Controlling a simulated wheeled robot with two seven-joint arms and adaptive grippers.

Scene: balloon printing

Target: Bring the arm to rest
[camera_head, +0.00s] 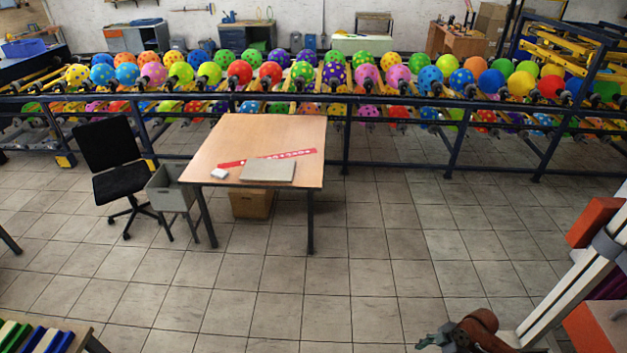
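Neither of my grippers shows clearly in the head view. No arm comes in from the left. At the lower right a brown-red rounded part (478,327) with small dark green pieces beside it is cut off by the bottom edge. I cannot tell what it belongs to.
A wooden table (230,140) holds a grey slab (267,170), a red strip and a small white item. A black chair (118,185) and grey bin (170,190) stand left of it. A rack of colourful balloons (271,72) spans the back. A white post (575,290) with orange blocks stands right. Middle floor is clear.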

